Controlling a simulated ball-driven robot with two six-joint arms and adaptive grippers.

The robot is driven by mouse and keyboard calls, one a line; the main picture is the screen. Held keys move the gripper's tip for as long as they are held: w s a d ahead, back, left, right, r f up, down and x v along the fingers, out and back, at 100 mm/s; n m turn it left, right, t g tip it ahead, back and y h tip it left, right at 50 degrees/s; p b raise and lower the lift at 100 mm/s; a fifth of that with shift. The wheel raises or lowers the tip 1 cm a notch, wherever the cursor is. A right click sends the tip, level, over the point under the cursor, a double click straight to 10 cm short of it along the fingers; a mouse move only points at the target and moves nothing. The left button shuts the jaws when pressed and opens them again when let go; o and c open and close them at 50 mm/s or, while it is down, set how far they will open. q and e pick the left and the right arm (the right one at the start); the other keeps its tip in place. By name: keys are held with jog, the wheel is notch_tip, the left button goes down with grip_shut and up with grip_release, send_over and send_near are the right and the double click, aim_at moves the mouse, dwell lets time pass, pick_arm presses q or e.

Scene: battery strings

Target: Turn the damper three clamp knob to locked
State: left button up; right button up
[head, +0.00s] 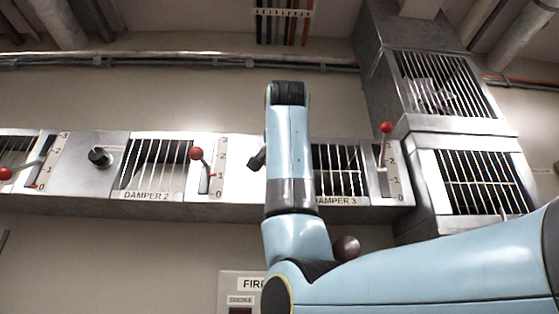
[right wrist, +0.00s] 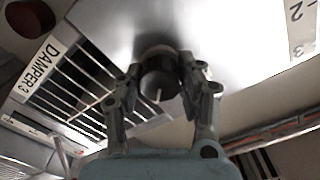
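The damper three clamp knob is a dark round knob (right wrist: 160,84) with a pale line on its face, on the bright metal panel beside the DAMPER 3 grille (right wrist: 85,88). My right gripper (right wrist: 160,75) has one finger on each side of this knob. Whether the fingers press on it is unclear. In the head view my blue right arm covers most of that panel, and a dark part (head: 257,160) shows at the arm's left edge; I cannot tell if it is knob or finger. The DAMPER 3 label (head: 337,201) is partly hidden. My left gripper is not in view.
Damper 3's red-ball lever (head: 386,127) stands beside its scale, right of the grille. Damper 2's knob (head: 98,157) and red-ball lever (head: 197,154) are to the left.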

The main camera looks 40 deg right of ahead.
jog(key=c, duration=0.4)
jog(key=shift+n, duration=0.3)
jog(key=n, duration=0.3)
jog(key=shift+n, duration=0.3)
jog(key=n, duration=0.3)
jog(key=shift+n+b, duration=0.35)
jog(key=shift+n, duration=0.05)
jog(key=n, duration=0.5)
jog(key=shift+a+n+b, duration=0.1)
jog(key=shift+n+b, duration=0.3)
jog(key=shift+n, duration=2)
